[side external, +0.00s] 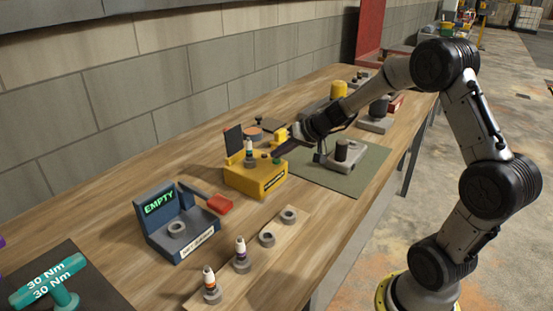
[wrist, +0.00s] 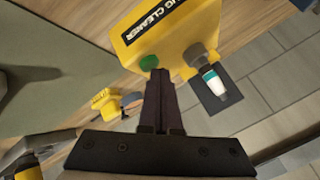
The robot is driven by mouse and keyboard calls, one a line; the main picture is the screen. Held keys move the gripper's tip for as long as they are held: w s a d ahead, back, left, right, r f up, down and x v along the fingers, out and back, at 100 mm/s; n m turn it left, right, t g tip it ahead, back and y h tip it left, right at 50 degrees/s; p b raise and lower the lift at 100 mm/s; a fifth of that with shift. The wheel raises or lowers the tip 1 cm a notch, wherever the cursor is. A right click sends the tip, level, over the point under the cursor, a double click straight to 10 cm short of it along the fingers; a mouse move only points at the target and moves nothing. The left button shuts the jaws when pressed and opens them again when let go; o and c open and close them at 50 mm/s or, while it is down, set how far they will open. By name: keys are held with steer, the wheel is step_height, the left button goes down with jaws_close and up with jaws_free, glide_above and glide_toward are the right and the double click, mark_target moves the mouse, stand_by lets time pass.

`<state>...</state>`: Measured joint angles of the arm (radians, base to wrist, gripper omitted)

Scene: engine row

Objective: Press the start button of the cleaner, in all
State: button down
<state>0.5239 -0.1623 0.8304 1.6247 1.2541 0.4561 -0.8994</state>
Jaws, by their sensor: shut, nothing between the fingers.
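The yellow cleaner (side external: 255,182) sits on the wooden bench in the side view. Its box, lettered "CLEANER", also shows at the top of the wrist view (wrist: 170,28). A green button (wrist: 149,62) is on it. Beside the button, a grey socket (wrist: 194,54) holds a plug with a white body and green band (wrist: 212,80); this plug stands upright in the side view (side external: 249,148). My gripper (wrist: 160,74) is shut and empty, its fingertips close beside the green button. I cannot tell whether they touch it.
A blue device (side external: 178,225) reading "EMPTY", with a red-ended arm, stands nearer the camera. A wooden strip (side external: 225,272) holds two plugs and empty rings. A grey-green mat (side external: 345,175) with a metal part (side external: 345,155) lies right of the cleaner.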

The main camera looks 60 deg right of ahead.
mark_target(279, 161)
steer(key=shift+f, duration=0.15)
stand_by(0.4)
steer(key=shift+r, duration=0.9)
steer(key=shift+r, duration=2.5)
